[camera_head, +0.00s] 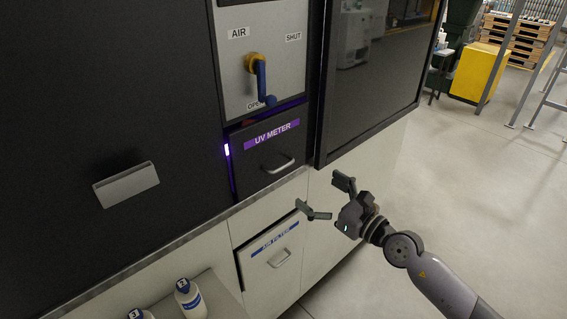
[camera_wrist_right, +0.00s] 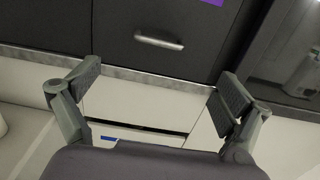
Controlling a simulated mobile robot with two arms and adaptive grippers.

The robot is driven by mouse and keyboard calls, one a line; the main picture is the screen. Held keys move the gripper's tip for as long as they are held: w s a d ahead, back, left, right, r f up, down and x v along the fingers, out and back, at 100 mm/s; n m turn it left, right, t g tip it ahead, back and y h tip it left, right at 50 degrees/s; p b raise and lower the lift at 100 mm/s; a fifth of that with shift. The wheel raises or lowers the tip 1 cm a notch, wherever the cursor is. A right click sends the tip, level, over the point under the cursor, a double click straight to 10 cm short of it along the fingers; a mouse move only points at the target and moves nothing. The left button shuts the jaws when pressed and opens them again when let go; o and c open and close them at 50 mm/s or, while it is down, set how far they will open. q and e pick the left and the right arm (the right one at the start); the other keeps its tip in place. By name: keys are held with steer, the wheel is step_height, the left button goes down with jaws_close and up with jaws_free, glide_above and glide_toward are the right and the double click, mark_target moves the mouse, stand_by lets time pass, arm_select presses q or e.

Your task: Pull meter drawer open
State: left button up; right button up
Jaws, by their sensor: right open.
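The UV METER drawer (camera_head: 268,158) is a black front with a purple label, closed or nearly so, with purple light along its edges. Its silver bar handle (camera_head: 278,164) is on the lower right of the front. In the right wrist view the handle (camera_wrist_right: 159,42) lies ahead, beyond and between the fingers. My right gripper (camera_head: 328,198) is open and empty, below and to the right of the handle and apart from it. Its two spread fingers also show in the right wrist view (camera_wrist_right: 160,92). My left gripper is not in view.
Below is a white AIR FILTER drawer (camera_head: 272,262), slightly ajar. Above is a panel with a blue and yellow AIR valve lever (camera_head: 259,80). A dark glass cabinet (camera_head: 375,75) stands to the right. White bottles (camera_head: 190,298) stand at lower left. Floor at right is open.

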mark_target(283, 166)
steer(key=x, duration=1.2)
steer(key=shift+w+a+b, duration=0.2)
steer(key=shift+a+b, duration=0.1)
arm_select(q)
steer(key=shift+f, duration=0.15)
arm_select(e)
steer(key=shift+c, duration=0.5)
